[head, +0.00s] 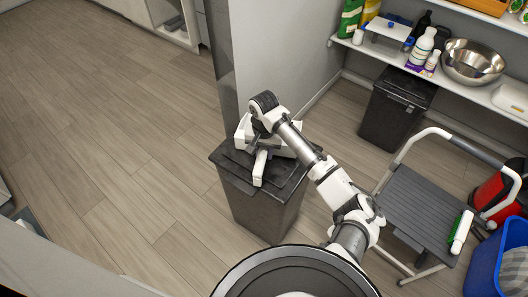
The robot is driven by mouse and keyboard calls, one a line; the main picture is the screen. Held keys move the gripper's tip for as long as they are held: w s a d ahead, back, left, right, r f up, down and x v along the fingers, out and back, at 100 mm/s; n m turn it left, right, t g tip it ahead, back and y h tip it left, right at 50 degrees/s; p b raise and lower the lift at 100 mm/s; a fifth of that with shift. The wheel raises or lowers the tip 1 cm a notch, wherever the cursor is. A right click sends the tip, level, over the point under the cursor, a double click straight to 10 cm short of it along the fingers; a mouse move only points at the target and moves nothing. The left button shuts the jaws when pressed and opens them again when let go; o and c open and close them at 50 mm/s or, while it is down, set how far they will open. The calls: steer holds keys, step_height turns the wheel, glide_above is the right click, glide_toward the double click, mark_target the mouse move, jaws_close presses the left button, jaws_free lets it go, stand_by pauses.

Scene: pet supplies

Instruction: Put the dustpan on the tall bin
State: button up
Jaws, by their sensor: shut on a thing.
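The tall bin (256,210) is dark grey with a flat black lid and stands at the end of a grey wall, in the middle of the head view. My arm reaches over it from the lower right. My gripper (253,146) is low over the lid, partly hidden by my wrist and forearm. It is shut on a white thing that appears to be the dustpan (261,168), whose narrow part points towards me over the lid. The rest of the dustpan is hard to tell from my white hand. I cannot tell whether it touches the lid.
A step stool (420,205) with a green and white item (461,231) stands at right, beside a blue basket (492,262). A second dark bin (394,112) is under a shelf holding bottles and a steel bowl (472,62). The floor at left is clear.

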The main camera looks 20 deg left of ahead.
steer(key=shift+f, duration=0.3)
steer(key=shift+f, duration=0.1)
steer(key=o, duration=1.1)
steer(key=shift+c, duration=0.2)
